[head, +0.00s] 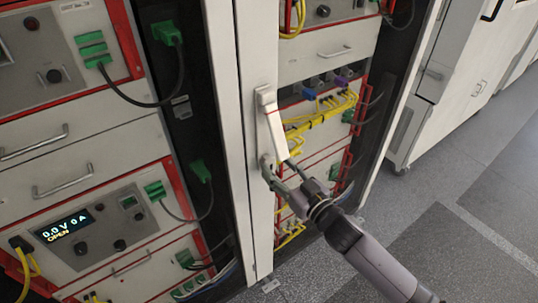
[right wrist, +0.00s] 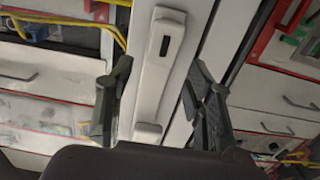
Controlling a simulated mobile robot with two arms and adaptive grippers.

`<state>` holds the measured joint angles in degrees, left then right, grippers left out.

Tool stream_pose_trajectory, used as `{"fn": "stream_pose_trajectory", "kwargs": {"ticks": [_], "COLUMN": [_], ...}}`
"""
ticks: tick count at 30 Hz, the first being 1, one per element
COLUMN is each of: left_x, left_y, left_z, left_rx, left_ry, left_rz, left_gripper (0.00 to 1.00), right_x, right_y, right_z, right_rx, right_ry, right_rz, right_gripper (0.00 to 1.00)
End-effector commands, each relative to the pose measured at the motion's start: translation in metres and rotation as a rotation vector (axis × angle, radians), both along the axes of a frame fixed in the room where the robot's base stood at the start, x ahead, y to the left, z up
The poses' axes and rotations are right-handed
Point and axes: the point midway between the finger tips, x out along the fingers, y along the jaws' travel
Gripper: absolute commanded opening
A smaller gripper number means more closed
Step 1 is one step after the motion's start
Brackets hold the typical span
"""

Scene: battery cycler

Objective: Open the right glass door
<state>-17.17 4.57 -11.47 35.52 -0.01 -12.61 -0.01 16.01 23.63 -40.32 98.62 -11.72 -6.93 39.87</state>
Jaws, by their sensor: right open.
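The right glass door (head: 259,210) has a pale frame, and equipment shows to the right of it in the head view. Its white lever handle (head: 276,132) sits on the frame, and its lower part appears to stand out from the frame. My right gripper (head: 279,174) is at the handle's lower end. In the right wrist view the handle (right wrist: 158,70) lies between the two spread fingers of my right gripper (right wrist: 160,95), with a visible gap on each side. My left gripper is not in view.
The left bay holds a tester with a lit display (head: 68,223), drawer handles and green connectors (head: 167,32) with cables. Yellow cables (head: 325,112) hang in the right bay. The grey floor (head: 465,215) at the right is clear, with white cabinets (head: 455,85) beyond.

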Motion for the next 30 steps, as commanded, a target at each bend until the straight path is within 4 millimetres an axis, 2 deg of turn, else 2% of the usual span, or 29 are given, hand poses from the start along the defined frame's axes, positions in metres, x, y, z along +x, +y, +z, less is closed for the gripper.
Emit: {"fn": "stream_pose_trajectory", "kwargs": {"ticks": [3,9,21,30], "left_x": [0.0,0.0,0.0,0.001], "left_y": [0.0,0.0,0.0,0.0], "left_z": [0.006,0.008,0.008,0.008], "left_rx": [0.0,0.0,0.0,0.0], "left_ry": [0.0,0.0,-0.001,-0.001], "left_rz": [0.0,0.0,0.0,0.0], "left_gripper": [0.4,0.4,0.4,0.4], "right_x": [0.018,0.036,0.04,0.04], "right_y": [0.014,0.026,0.029,0.029], "right_z": [0.002,0.0,-0.001,-0.001], "right_rx": [-0.001,0.0,-0.001,-0.001], "right_ry": [-0.002,0.0,0.0,0.0], "right_rz": [0.0,0.0,0.0,0.0], "right_gripper": [0.48,0.48,0.48,0.28]}}
